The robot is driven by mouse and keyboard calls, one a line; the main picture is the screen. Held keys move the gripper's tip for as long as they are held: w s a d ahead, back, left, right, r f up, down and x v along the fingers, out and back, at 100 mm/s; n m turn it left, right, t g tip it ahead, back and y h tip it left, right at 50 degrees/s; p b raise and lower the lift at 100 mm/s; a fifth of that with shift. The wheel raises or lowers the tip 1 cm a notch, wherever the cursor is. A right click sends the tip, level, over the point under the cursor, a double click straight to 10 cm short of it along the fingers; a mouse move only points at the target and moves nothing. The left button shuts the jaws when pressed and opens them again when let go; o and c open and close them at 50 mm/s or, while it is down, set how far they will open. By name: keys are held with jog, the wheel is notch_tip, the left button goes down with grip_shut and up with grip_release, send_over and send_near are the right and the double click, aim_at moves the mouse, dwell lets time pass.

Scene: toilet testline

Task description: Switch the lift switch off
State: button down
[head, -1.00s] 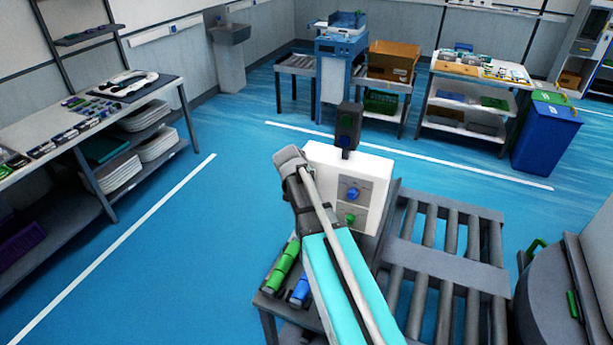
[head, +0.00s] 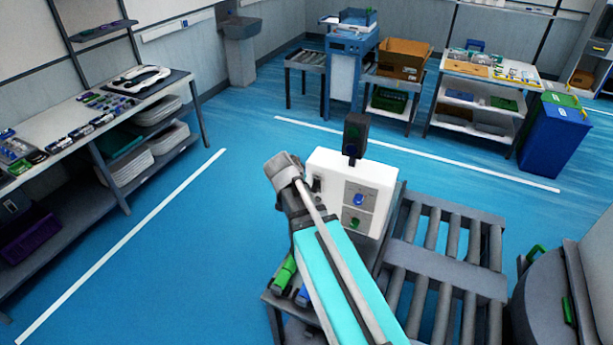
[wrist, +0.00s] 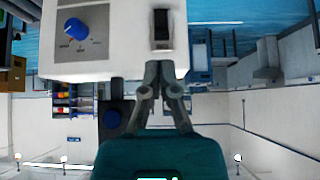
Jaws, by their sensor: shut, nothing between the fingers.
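The white control box (head: 335,172) stands by the roller conveyor. A black rocker switch on its front, seemingly the lift switch (head: 317,185), shows at the panel's left. The switch also shows large in the wrist view (wrist: 161,28); I cannot tell its position. In the wrist view a blue knob (wrist: 76,29) sits left of it on the same panel. My gripper (wrist: 160,67) is shut and empty, its tips at the panel edge, just below the switch in the picture. Whether the tips touch the panel is unclear. In the head view my fingers cannot be made out.
The panel also carries a green knob (head: 354,223) below the blue one. A dark signal lamp (head: 355,133) stands behind the box. The roller conveyor (head: 445,262) lies to the right, and green rolls (head: 284,272) lie below my arm. Open blue floor is at left.

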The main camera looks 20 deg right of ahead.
jog(key=shift+s+a+r, duration=0.3)
jog(key=shift+s+a, duration=0.1)
dwell(0.3)
jog(key=s+a+f+n+g+y+b, duration=0.2)
jog(key=s+f+n+b, duration=0.2)
jog(key=s+f+b, duration=0.2)
jog(key=s+a+f+n+g+y+b, duration=0.3)
jog(key=s+f+n+b, duration=0.1)
jog(key=s+f+b, duration=0.3)
jog(key=shift+s+a+f+n+g, duration=0.35)
jog(key=shift+s+f, duration=0.65)
jog(key=shift+f, duration=1.3)
jog(key=shift+d, duration=0.15)
